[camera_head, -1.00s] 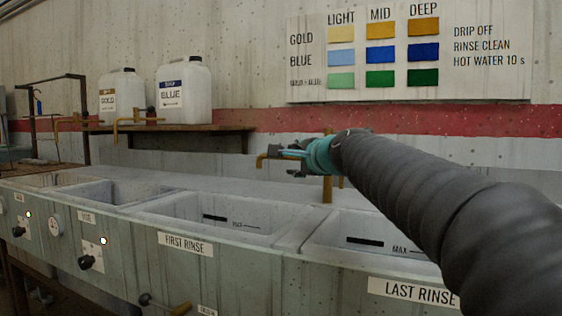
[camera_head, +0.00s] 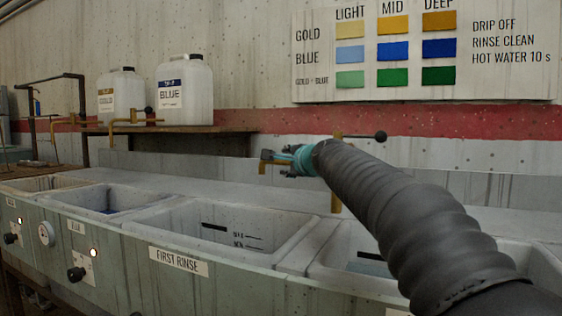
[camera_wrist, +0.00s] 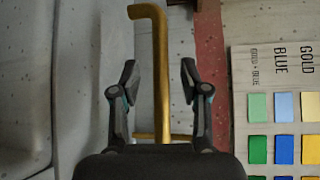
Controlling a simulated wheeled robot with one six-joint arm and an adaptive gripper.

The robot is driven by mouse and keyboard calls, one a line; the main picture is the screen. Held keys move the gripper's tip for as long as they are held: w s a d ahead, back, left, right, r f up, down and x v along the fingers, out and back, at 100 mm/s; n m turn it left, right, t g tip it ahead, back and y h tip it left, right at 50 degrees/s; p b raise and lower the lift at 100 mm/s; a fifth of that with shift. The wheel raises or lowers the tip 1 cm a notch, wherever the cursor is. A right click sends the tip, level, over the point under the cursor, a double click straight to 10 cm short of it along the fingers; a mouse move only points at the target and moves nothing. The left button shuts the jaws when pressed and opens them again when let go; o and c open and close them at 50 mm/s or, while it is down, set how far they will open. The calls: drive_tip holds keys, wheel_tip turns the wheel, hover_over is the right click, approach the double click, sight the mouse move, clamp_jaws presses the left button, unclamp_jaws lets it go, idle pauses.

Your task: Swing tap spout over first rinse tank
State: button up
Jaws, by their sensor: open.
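The brass tap spout (camera_head: 264,160) shows its bent tip just left of my gripper (camera_head: 283,160), high near the back wall. Its brass post (camera_head: 336,198) rises behind my arm. In the wrist view the spout (camera_wrist: 161,50) runs between the two black fingers of my gripper (camera_wrist: 159,80), which are open with a gap on each side. The first rinse tank (camera_head: 160,226) is below, with a label on its front. The spout tip is behind this tank's basin; I cannot tell whether it reaches over the rim. My arm hides part of the spout and post.
The last rinse tank (camera_head: 318,263) adjoins on the right, partly behind my arm. A black-knobbed lever (camera_head: 380,136) sticks out right of the post. Two white jugs (camera_head: 186,95) stand on a shelf with more brass taps. A colour chart (camera_head: 425,50) hangs on the wall.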

sight(283, 162)
drive_tip(key=shift+p+x, duration=0.4)
drive_tip(key=shift+x, duration=2.15)
clamp_jaws()
